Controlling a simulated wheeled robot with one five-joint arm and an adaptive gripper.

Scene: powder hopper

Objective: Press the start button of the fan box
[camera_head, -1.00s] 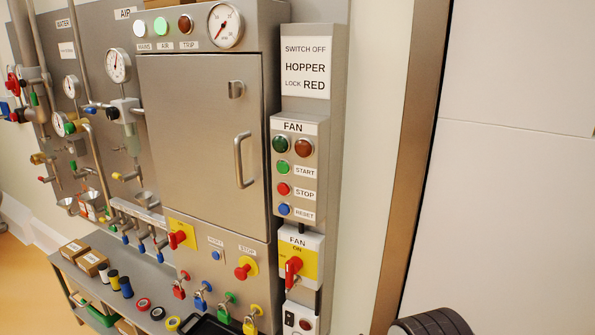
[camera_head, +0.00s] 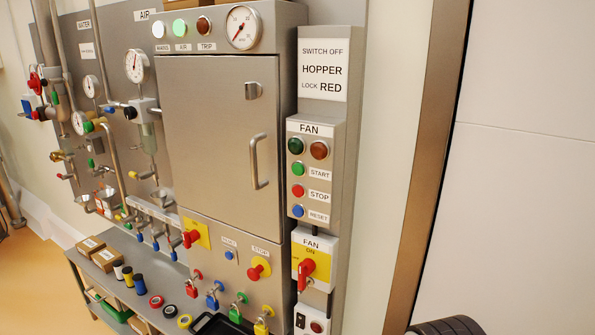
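The fan box (camera_head: 309,176) is a grey box on the right side of the steel panel, labelled FAN at its top. Its start button (camera_head: 298,169) is the green one beside the START label. Below it are the red stop button (camera_head: 298,191) and the blue reset button (camera_head: 298,211). Two indicator lamps, one dark green (camera_head: 296,145) and one dark red-brown (camera_head: 319,150), sit above the buttons and look unlit.
Below the fan box is a yellow FAN switch with a red handle (camera_head: 305,271). A cabinet door (camera_head: 215,145) with a protruding handle (camera_head: 258,161) is to the left. A shelf (camera_head: 128,292) with boxes, rolls and tape stands below. A dark ribbed round object (camera_head: 446,327) shows at the bottom.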

